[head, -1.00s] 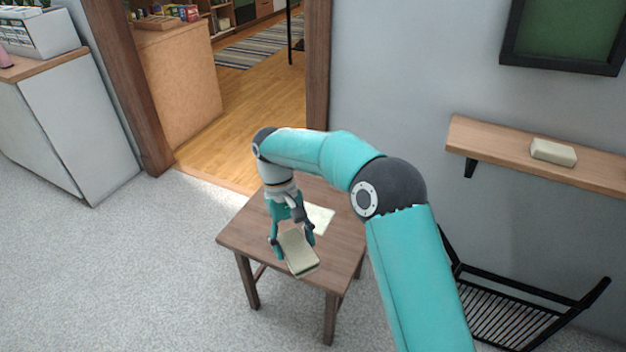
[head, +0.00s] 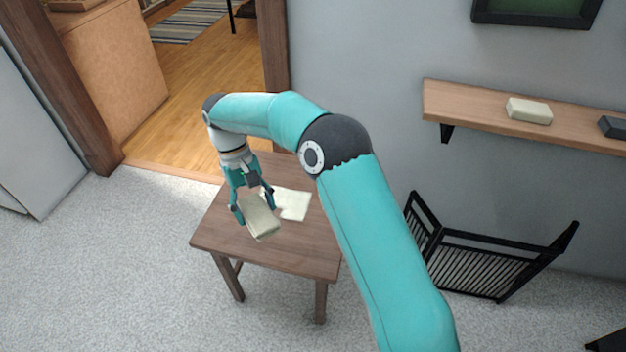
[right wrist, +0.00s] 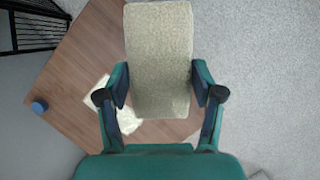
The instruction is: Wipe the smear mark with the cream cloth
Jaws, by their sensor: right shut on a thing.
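My right gripper (head: 255,211) is shut on the cream cloth (head: 262,224), a thick, block-like pad, and holds it over the small brown table (head: 297,261). In the right wrist view the cream cloth (right wrist: 158,45) sits between the two fingers of the gripper (right wrist: 160,85). A pale yellowish patch (head: 293,204), which looks like the smear mark, lies on the tabletop just right of and behind the cloth. It also shows in the right wrist view (right wrist: 103,98), partly hidden by a finger. I cannot tell the exact gap between cloth and table. My left gripper is out of view.
A wooden wall shelf (head: 460,104) at right bears another cream block (head: 529,110) and a dark block (head: 613,127). A black slatted rack (head: 470,267) stands below it. A blue round object (right wrist: 39,105) is at the table's edge in the right wrist view. Carpet left of the table is clear.

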